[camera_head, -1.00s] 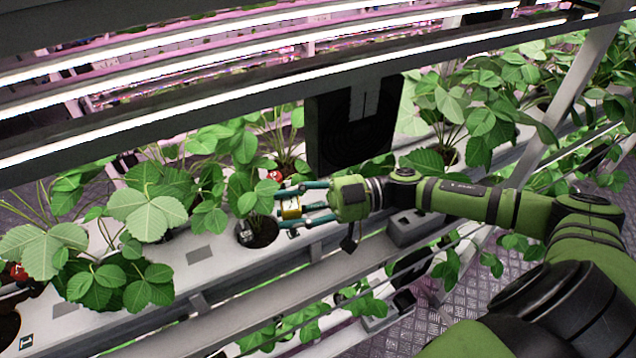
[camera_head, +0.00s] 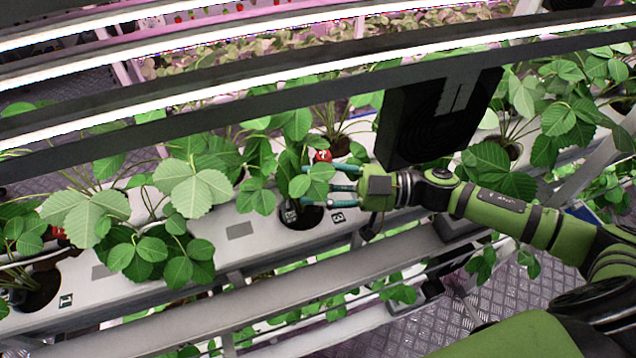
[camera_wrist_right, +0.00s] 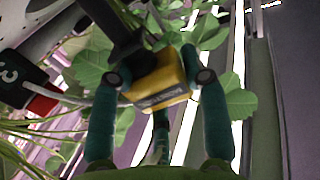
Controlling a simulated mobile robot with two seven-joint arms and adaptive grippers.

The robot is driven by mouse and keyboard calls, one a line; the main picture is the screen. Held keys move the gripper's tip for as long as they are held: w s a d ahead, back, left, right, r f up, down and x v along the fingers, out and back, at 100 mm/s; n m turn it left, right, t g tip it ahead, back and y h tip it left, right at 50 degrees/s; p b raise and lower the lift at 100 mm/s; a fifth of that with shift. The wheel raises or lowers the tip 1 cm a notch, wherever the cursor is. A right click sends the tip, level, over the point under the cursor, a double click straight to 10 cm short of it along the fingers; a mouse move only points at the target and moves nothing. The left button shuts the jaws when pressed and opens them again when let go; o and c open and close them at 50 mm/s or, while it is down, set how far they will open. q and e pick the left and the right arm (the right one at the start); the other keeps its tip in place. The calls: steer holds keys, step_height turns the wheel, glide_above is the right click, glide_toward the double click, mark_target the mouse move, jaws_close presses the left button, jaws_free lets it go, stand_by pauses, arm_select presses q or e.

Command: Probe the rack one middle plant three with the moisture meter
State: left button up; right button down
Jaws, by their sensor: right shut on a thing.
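A strawberry plant (camera_head: 262,195) grows from a round dark pot hole (camera_head: 300,215) in a white planter, with a small black "3" label (camera_head: 338,217) beside it. My right gripper (camera_head: 325,183) comes in from the right, its teal fingers among the leaves above the hole. In the wrist view, its fingers (camera_wrist_right: 160,85) are shut on the yellow moisture meter (camera_wrist_right: 158,88). A black part crosses the meter at its upper left. In the head view, leaves and fingers hide the meter. I cannot see whether its probe touches soil. My left gripper is not in view.
A black panel (camera_head: 435,115) hangs close behind my right wrist. Rack light bars (camera_head: 300,85) run above the plants. The white planter (camera_head: 130,258) continues left past a "1" label (camera_head: 66,300). A rail (camera_head: 240,303) runs along its front.

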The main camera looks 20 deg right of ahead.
arm_select(q)
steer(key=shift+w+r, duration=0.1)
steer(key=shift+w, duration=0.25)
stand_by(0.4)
steer(key=shift+p, duration=0.3)
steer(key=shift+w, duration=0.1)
arm_select(e)
steer(key=shift+f, duration=0.6)
stand_by(0.9)
steer(key=shift+f, duration=0.2)
arm_select(q)
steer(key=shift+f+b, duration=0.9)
steer(key=shift+b, duration=0.05)
arm_select(e)
steer(key=shift+f, duration=1.25)
steer(key=c, duration=0.6)
jaws_free()
steer(key=shift+s, duration=0.1)
steer(key=shift+o, duration=0.2)
